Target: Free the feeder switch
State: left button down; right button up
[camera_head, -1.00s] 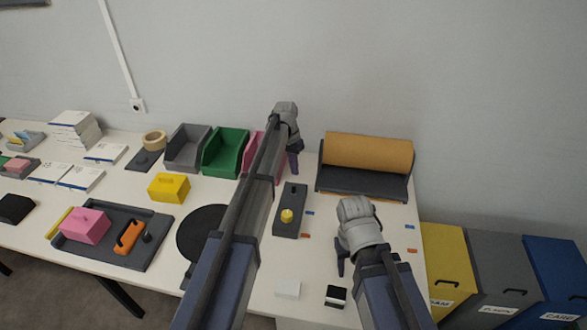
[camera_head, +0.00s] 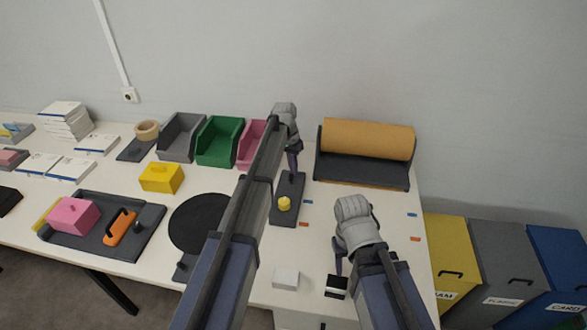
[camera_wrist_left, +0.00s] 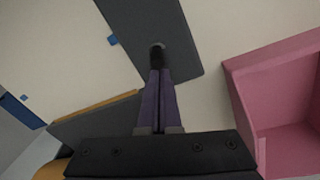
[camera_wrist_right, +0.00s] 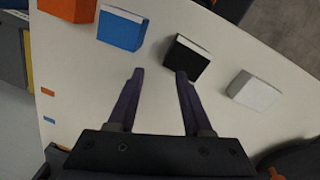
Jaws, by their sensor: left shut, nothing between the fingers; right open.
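A dark grey plate (camera_head: 275,216) lies on the table in front of the pink bin. A yellow knob (camera_head: 284,203) stands on its near half. In the left wrist view the plate (camera_wrist_left: 178,28) carries a small dark peg (camera_wrist_left: 157,50), probably the switch. My left gripper (camera_head: 293,177) is shut and empty, pointing down over the plate's far end. Its fingertips (camera_wrist_left: 158,72) overlap the peg in the left wrist view; I cannot tell whether they touch it. My right gripper (camera_head: 339,262) is open and empty above the table's right part; its spread fingers (camera_wrist_right: 160,72) also show in its wrist view.
A brown roll in a dark holder (camera_head: 362,172) stands behind on the right. Grey (camera_head: 181,137), green (camera_head: 220,142) and pink (camera_head: 251,145) bins stand behind on the left. Small white (camera_head: 286,278) and black-and-white (camera_head: 336,287) boxes lie near the front edge. A black disc (camera_head: 199,222) lies left.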

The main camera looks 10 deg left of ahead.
aim_at(292, 174)
pick_arm(q)
jog(key=shift+s+t, duration=0.25)
jog(key=shift+t, duration=0.05)
jog(key=shift+s+r+t, duration=0.15)
jog(key=shift+s+t, duration=0.1)
jog(key=shift+t, duration=0.35)
pick_arm(e)
jog(key=shift+r, duration=0.1)
pick_arm(q)
jog(key=shift+s+r+t, duration=0.2)
jog(key=shift+s+t, duration=0.05)
jog(key=shift+t, duration=0.15)
jog(key=shift+s+r, duration=0.1)
jog(key=shift+s, duration=0.35)
pick_arm(e)
jog(key=shift+r, duration=0.1)
pick_arm(q)
jog(key=shift+r+p, duration=0.15)
jog(key=shift+p, duration=0.25)
pick_arm(e)
jog(key=shift+r, duration=0.2)
pick_arm(q)
jog(key=shift+r+p, duration=0.65)
jog(key=shift+r, duration=0.05)
pick_arm(e)
jog(key=shift+r, duration=0.65)
